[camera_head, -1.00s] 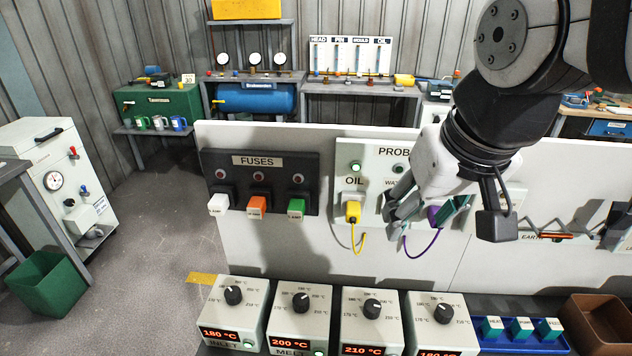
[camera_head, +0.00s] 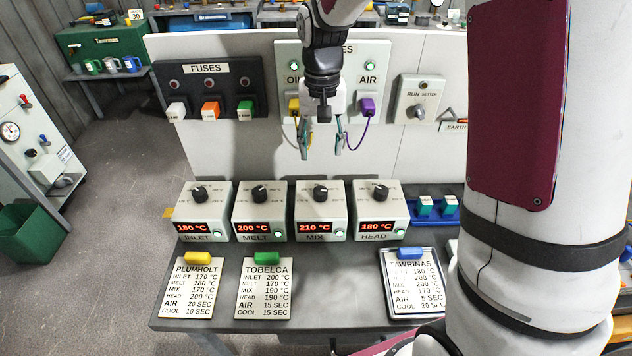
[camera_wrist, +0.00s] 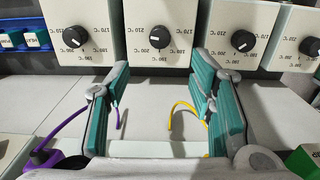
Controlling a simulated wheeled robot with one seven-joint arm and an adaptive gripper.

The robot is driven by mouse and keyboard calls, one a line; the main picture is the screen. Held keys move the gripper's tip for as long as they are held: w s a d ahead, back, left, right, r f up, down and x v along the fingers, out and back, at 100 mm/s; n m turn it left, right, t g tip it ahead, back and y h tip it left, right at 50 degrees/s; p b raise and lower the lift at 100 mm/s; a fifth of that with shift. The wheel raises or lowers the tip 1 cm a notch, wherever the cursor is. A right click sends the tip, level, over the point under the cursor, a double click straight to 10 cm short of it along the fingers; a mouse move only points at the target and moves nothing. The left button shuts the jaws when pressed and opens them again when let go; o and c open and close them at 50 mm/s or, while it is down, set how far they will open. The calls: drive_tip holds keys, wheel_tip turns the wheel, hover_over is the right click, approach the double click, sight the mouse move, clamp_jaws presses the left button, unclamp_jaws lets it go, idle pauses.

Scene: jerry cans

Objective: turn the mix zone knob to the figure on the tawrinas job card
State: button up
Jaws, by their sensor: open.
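The mix box (camera_head: 320,222) is third in a row of control boxes, its red display reading 210 °C. Its black mix knob (camera_head: 320,193) sits on top and also shows in the wrist view (camera_wrist: 160,37), beyond the gap between my fingertips. My gripper (camera_head: 322,146) is open and empty, fingers downward, above the mix knob in the head view and apart from it. In the wrist view its teal-padded fingers (camera_wrist: 162,78) flank the gap. The Tawrinas job card (camera_head: 414,285) lies on a tray at the bench front; my arm hides its right side. Its mix figure is too small to read surely.
Melt (camera_head: 259,220) and head (camera_head: 380,220) boxes flank the mix box closely. The probes panel, with yellow (camera_head: 294,107) and purple (camera_head: 367,107) plugs and hanging cables, stands behind my gripper. Plumholt (camera_head: 190,288) and Tobelca (camera_head: 264,290) cards lie in front.

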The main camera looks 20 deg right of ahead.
sight(320, 189)
wheel_tip(320, 189, down, 14)
drive_tip(key=shift+r+p, duration=0.15)
drive_tip(key=shift+p, duration=0.75)
drive_tip(key=c, duration=1.2)
